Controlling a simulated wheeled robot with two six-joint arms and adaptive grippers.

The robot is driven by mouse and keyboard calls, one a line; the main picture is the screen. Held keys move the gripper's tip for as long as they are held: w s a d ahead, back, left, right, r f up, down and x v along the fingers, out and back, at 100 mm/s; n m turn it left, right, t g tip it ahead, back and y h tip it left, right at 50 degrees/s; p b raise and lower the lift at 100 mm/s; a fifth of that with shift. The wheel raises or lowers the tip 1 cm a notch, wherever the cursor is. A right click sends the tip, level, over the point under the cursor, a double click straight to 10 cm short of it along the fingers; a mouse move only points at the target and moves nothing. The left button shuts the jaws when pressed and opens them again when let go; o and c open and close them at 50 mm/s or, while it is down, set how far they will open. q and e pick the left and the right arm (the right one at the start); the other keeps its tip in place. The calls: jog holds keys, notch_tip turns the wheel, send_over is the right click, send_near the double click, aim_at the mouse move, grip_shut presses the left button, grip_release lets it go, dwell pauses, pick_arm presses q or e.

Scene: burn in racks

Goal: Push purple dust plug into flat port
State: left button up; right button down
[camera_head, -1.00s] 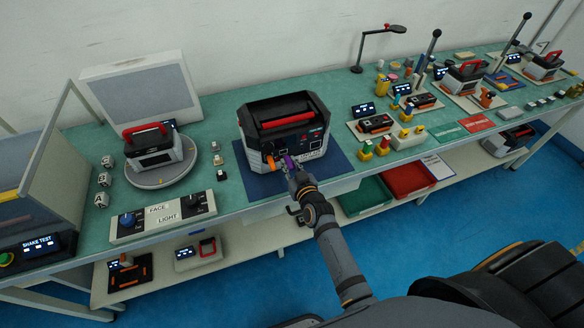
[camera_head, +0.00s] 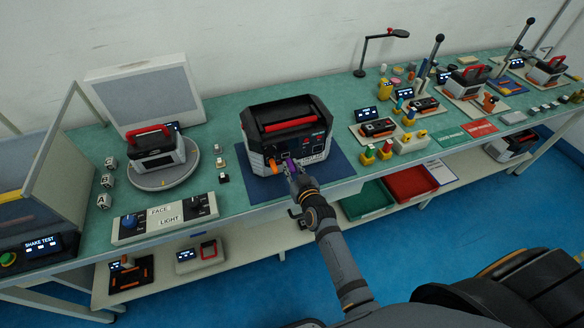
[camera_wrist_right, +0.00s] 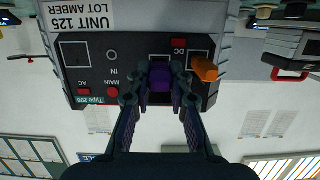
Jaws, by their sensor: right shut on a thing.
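The power unit (camera_head: 262,133) is a dark box with light grey corners and a red-trimmed top handle, standing on a blue mat (camera_head: 341,166). My right gripper (camera_head: 291,171) is at its front panel, shut on the purple dust plug (camera_wrist_right: 160,80). In the right wrist view the panel (camera_wrist_right: 96,70) appears upside down. The plug is in front of a pale-outlined port near the DC label, which it mostly hides. I cannot tell whether its tip is inside. An orange plug (camera_wrist_right: 205,68) sits in the neighbouring port. My left gripper is not in view.
A control box with knobs (camera_head: 165,218) and a turntable holding another unit (camera_head: 158,154) are at left. Green (camera_head: 366,199) and red (camera_head: 410,183) bins are below the bench at right. The orange plug is close beside my right gripper's fingers.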

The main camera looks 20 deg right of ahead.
jog(key=shift+w, duration=1)
dwell(0.8)
jog(key=c, duration=1.1)
grip_release()
jog(key=shift+w, duration=0.1)
jog(key=shift+c, duration=0.2)
jog(key=s+r, duration=0.2)
jog(key=s, duration=0.9)
jog(key=shift+s+d+r, duration=0.2)
jog(key=shift+s, duration=0.2)
